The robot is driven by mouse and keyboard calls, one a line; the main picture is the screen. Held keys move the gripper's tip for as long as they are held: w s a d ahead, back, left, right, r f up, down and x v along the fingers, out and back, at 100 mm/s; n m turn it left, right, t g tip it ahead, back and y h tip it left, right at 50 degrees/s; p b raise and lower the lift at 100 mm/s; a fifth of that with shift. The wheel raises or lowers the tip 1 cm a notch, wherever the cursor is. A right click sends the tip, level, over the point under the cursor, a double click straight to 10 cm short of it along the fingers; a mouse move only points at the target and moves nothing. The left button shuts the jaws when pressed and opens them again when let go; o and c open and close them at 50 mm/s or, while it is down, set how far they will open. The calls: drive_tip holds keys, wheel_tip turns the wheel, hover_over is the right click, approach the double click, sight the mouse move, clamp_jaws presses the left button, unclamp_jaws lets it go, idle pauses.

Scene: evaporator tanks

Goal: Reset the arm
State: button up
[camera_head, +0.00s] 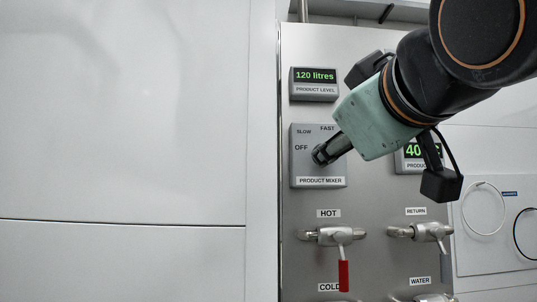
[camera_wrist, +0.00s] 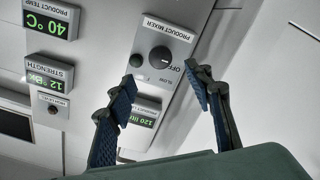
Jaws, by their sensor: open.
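My gripper (camera_head: 322,155) reaches in from the upper right in the head view, with its fingertips in front of the product mixer panel (camera_head: 298,168). In the wrist view my gripper (camera_wrist: 164,84) is open, with its two fingers spread and nothing between them. The black round mixer knob (camera_wrist: 160,57) shows beyond the fingertips, and the fingers look apart from it. In the head view the gripper hides the knob. The panel has OFF, SLOW and FAST labels; I cannot tell the knob's setting for sure.
A product level display (camera_head: 315,76) reading 120 litres is above the mixer panel. Below are a HOT valve (camera_head: 332,236) with a red handle and a RETURN valve (camera_head: 425,232). A temperature display (camera_wrist: 47,23) reads 40 °C. A plain white wall (camera_head: 125,110) fills the left.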

drive_tip(key=shift+s, duration=1.15)
drive_tip(key=w+f+m+g, duration=0.2)
drive_tip(key=w+f+g, duration=0.15)
drive_tip(key=f, duration=1.05)
drive_tip(key=s+f+m+g, duration=0.2)
drive_tip(key=s+f+g, duration=0.1)
drive_tip(key=f, duration=1)
drive_tip(key=s+f+m+g, duration=0.1)
drive_tip(key=s+f+g, duration=0.2)
drive_tip(key=f, duration=0.9)
drive_tip(key=s+f+m+g, duration=0.2)
drive_tip(key=f+g, duration=0.1)
drive_tip(key=f, duration=1)
wheel_tip(320, 180, up, 23)
drive_tip(key=p, duration=2.3)
drive_tip(key=shift+s+p, duration=0.3)
drive_tip(key=shift+s, duration=0.05)
drive_tip(key=shift+r, duration=0.1)
